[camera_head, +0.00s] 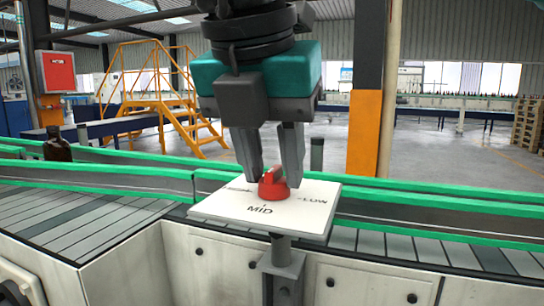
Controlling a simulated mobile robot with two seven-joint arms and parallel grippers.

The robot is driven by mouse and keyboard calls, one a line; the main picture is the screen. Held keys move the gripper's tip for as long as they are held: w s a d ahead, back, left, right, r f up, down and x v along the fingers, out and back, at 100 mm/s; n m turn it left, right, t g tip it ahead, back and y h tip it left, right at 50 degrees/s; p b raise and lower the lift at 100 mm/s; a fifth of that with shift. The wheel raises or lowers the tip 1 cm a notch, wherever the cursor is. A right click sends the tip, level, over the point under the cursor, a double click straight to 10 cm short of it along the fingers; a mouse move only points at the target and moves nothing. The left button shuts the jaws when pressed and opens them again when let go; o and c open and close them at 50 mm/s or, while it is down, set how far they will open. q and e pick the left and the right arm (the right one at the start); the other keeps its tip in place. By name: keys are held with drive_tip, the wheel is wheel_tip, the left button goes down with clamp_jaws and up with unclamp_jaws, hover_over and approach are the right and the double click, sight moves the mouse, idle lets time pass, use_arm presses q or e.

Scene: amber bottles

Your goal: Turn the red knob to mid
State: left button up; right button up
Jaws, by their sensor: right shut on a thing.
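The red knob (272,188) sits on a white panel (232,208) on a grey post. The panel has the word MID at its front edge, LOW at its right, and a third label at the left that is partly hidden. My right gripper (271,176) comes down from above, with its two grey fingers either side of the knob's raised grip, shut on it. The fingers cover part of the knob, so its exact pointing direction is hard to tell. My left gripper is not in view.
A conveyor with green rails (440,208) runs behind and beside the panel. An amber bottle (57,148) stands on it at the left. Yellow stairs (150,92) and an orange-based pillar (364,133) stand farther back.

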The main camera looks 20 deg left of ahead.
drive_tip(key=o, duration=1)
drive_tip(key=p+v, duration=0.3)
drive_tip(key=v, duration=1)
